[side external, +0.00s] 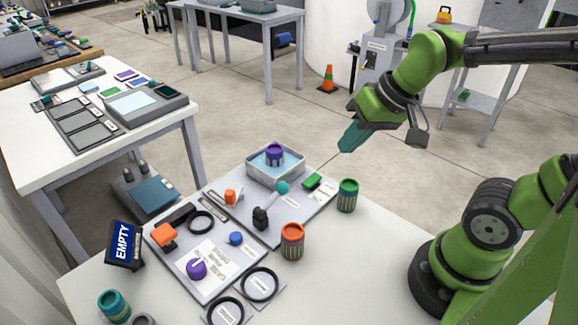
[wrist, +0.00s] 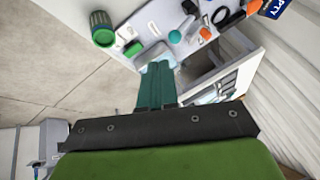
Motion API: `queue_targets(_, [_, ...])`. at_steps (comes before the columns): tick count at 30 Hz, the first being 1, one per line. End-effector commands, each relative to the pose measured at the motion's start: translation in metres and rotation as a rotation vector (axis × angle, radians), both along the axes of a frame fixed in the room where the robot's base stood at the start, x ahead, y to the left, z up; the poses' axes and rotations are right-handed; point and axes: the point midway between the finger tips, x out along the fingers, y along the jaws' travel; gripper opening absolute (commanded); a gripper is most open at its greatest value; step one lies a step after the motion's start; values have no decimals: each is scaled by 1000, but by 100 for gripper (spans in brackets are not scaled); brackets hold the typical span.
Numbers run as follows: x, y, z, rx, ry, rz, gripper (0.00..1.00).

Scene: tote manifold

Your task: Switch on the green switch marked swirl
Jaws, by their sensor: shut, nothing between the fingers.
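A green switch (side external: 312,181) sits at the right corner of a grey panel (side external: 272,236) on the white table. It also shows in the wrist view (wrist: 133,48), just beyond the fingertips. A small label lies beside it, but I cannot read it. My gripper (side external: 345,148) has teal fingers, which are shut and empty. It hangs in the air above and to the right of the switch, apart from it. In the wrist view the fingers (wrist: 158,68) point toward the panel.
A green ribbed cup (side external: 347,196) stands right of the switch. A teal-knobbed lever (side external: 281,188) and a tray with a purple cup (side external: 274,155) are on its left. An orange cup (side external: 292,241) stands in front. A second panel (side external: 228,283) lies farther left. Air around my gripper is clear.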

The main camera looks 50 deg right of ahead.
Motion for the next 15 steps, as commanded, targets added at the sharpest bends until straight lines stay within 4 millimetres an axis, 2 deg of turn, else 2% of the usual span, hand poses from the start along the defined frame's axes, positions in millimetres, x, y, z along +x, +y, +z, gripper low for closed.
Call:
queue_targets(3, [-15,3,14,7,-87,3,0])
queue_targets(6, [-21,3,21,8,-129,3,0])
queue_targets(15, [-22,3,28,8,-154,3,0])
